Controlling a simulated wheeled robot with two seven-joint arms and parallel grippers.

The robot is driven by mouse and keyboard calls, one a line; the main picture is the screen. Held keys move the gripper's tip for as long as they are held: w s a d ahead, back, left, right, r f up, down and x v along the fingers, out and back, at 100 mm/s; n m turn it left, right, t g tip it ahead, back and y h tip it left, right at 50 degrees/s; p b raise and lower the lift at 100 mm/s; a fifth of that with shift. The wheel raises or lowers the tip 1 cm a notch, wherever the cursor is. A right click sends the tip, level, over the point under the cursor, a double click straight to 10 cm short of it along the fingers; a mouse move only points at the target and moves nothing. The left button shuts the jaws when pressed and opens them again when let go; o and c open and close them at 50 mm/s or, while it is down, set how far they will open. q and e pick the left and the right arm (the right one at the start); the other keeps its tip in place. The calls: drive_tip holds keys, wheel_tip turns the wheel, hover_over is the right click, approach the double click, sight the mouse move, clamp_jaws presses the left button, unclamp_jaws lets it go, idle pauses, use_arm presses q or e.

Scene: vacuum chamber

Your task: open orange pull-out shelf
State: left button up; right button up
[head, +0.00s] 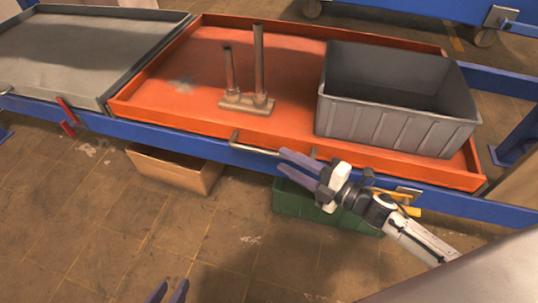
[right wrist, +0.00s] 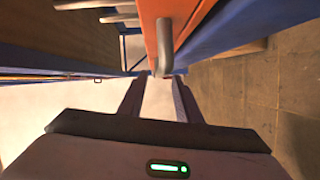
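The orange pull-out shelf (head: 190,110) sits in the blue rack, its front edge along the blue rail. Its grey bar handle (head: 255,149) stands out from the front. In the right wrist view the handle (right wrist: 165,45) lies just ahead, roughly in line with the gap between the fingers. My right gripper (head: 281,160) is open, its fingertips close to the handle's right part; I cannot tell if they touch it. The fingers also show in the right wrist view (right wrist: 158,92). My left gripper (head: 167,291) shows only fingertips at the bottom edge, spread apart and empty.
On the orange shelf stand a grey bin (head: 395,125) and a metal part with two posts (head: 247,103). A grey shelf (head: 70,50) adjoins at left. A cardboard box (head: 175,170) and green crate (head: 300,205) sit below. The floor in front is clear.

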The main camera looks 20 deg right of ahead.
sight(276, 156)
drive_tip(key=b+x, duration=0.1)
drive_tip(key=x, duration=0.5)
drive_tip(key=shift+w+a, duration=0.2)
drive_tip(key=shift+w, duration=0.05)
clamp_jaws()
